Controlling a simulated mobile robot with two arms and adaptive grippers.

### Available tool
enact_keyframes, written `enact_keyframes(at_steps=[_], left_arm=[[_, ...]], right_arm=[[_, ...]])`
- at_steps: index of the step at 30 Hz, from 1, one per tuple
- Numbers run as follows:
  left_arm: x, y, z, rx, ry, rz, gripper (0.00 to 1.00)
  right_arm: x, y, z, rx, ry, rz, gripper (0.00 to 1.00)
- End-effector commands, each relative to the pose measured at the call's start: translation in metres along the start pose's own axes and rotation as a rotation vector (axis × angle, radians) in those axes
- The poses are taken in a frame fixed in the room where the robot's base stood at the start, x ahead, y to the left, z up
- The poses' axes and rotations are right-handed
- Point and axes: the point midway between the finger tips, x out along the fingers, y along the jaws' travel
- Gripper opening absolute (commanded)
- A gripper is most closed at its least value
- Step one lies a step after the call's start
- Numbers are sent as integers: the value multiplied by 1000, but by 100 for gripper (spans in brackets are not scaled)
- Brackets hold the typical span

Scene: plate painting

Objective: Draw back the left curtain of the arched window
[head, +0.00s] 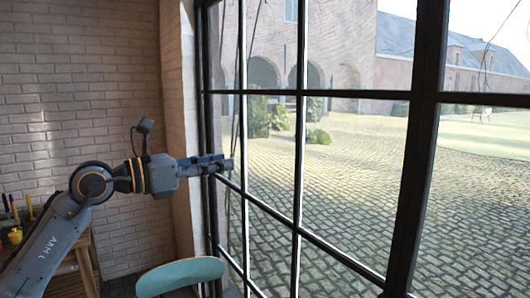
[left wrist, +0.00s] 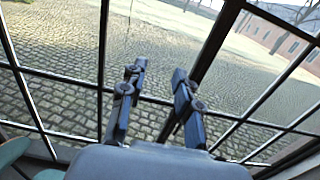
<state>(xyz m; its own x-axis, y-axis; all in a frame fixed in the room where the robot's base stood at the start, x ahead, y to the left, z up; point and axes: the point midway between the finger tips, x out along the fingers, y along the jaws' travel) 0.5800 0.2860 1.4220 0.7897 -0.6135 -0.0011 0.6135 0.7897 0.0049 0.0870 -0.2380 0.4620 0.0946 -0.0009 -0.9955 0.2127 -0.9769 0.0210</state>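The tall dark-framed window (head: 300,150) fills the middle and right of the head view; its arched top is out of the picture. I see no clear curtain cloth on it. Thin dark strands run down near its left side, and I cannot tell what they are. My left gripper (head: 226,163) is at the left part of the window, level with the panes. In the left wrist view its two fingers (left wrist: 159,74) stand apart in front of the panes, with no object visible between them. My right gripper is not in view.
A pale brick wall (head: 85,120) stands left of the window. A teal-topped seat (head: 182,275) is below my left arm. A wooden table (head: 75,270) with pots and brushes is at the lower left. A cobbled courtyard lies beyond the glass.

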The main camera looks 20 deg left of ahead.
Motion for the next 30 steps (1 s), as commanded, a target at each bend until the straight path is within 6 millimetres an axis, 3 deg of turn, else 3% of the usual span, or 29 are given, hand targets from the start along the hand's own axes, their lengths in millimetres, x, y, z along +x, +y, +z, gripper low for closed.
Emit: enact_keyframes(at_steps=[6, 15, 21, 30], left_arm=[[48, -1, 8, -7, -4, -5, 32], [102, -1, 5, -7, -3, -4, 32], [117, 0, 2, -6, -3, -2, 32], [119, 0, 1, -5, -3, -2, 32]], right_arm=[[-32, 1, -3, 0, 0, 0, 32], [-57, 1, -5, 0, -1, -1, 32], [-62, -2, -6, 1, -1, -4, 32], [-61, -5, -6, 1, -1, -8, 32]])
